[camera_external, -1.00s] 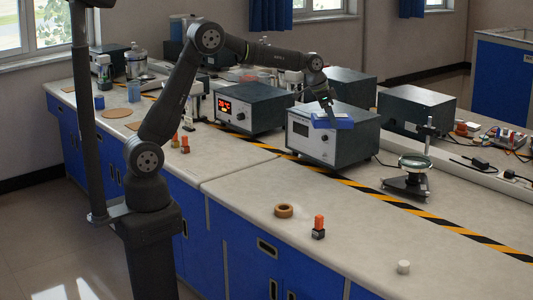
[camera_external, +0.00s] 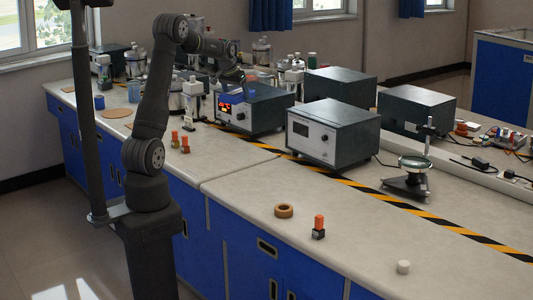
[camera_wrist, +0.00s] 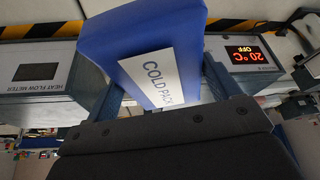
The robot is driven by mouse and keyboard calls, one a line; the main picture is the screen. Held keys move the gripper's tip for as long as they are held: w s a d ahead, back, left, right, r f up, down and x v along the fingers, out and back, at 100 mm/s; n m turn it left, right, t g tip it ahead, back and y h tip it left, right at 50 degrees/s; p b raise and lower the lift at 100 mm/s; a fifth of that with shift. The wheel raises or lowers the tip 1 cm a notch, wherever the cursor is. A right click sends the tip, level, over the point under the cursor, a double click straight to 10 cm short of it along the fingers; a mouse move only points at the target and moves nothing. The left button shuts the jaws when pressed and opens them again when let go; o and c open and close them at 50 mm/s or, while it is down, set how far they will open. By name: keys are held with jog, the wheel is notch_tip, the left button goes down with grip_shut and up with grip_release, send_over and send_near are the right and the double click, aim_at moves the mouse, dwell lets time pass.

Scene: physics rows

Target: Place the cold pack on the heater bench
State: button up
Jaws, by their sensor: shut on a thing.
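The blue cold pack (camera_wrist: 135,32), with a white "COLD PACK" label, is held between the fingers of my gripper (camera_wrist: 162,95) in the wrist view. In the external view my gripper (camera_external: 245,86) is at the box with a red display (camera_external: 240,112), near its top. Only a small blue part of the pack shows there, and I cannot tell whether it touches the box. In the wrist view this box's display (camera_wrist: 245,55) reads 20 °C and OFF, upside down. No label naming a heater bench is readable.
A grey box (camera_external: 333,135), labelled heat flow meter in the wrist view (camera_wrist: 38,72), stands to the right. Bottles and metal vessels stand behind and left of my gripper. A tape roll (camera_external: 284,211) and a stand (camera_external: 408,178) are on the bench; its front is mostly clear.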

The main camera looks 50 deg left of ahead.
jog(key=s+a+n, duration=0.1)
jog(key=s+a, duration=0.2)
jog(key=a, duration=0.2)
send_over(211, 141)
jog(key=s, duration=0.1)
jog(key=shift+y, duration=0.3)
jog(key=f, duration=1.8)
jog(key=shift+s+d, duration=0.15)
jog(key=shift+d, duration=0.25)
jog(key=shift+f, duration=2)
jog(key=shift+f, duration=0.2)
jog(key=o, duration=1.1)
jog(key=shift+o, duration=0.2)
jog(key=shift+r, duration=0.1)
